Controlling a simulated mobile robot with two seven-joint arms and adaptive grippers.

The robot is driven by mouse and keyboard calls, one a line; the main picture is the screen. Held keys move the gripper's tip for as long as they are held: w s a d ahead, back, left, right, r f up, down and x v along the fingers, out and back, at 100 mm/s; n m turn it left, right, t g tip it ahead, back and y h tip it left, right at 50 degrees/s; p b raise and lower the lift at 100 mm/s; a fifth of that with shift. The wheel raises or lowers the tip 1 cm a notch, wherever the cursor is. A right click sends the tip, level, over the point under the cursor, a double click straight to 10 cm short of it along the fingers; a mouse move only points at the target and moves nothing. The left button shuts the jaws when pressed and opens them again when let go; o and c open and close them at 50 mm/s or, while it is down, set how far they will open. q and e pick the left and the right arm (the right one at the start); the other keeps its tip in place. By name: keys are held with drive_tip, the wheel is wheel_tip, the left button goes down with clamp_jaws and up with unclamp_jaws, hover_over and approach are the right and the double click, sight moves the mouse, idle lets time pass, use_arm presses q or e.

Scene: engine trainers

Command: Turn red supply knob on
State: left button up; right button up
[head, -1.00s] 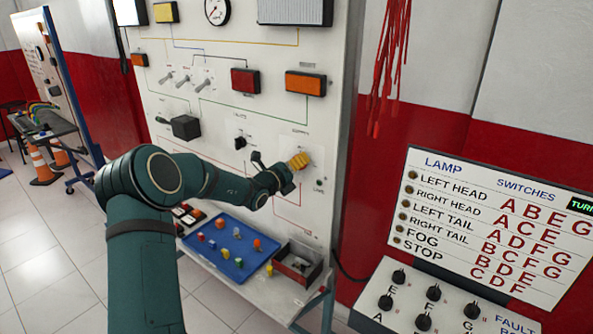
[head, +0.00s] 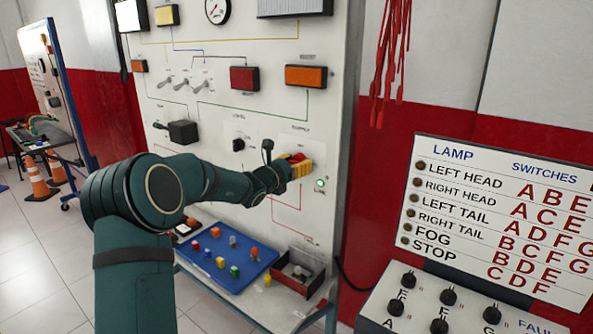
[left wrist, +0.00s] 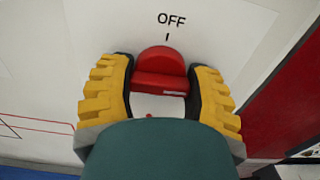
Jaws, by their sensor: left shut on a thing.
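The red supply knob (left wrist: 160,72) sits on the white panel below the printed word OFF in the left wrist view. In the head view a bit of the red knob (head: 294,158) shows above my gripper at the panel's lower right. My left gripper (head: 301,167) is at the panel with its yellow fingers around the knob. In the left wrist view the fingers of the left gripper (left wrist: 160,85) are on both sides of the knob and shut on it. A small lamp (head: 320,184) beside the knob glows green. My right gripper is not in view.
A black level knob (head: 238,145) is left of the supply knob. A blue tray (head: 232,282) with several coloured pieces and a dark red box (head: 283,272) lie on the shelf below. A lamp chart board (head: 500,220) stands to the right.

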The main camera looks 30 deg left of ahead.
use_arm(q)
drive_tip(key=shift+f+m, duration=0.1)
drive_tip(key=shift+m, duration=0.2)
drive_tip(key=o, duration=1.2)
drive_tip(key=s, duration=1.2)
drive_tip(key=shift+a, duration=0.45)
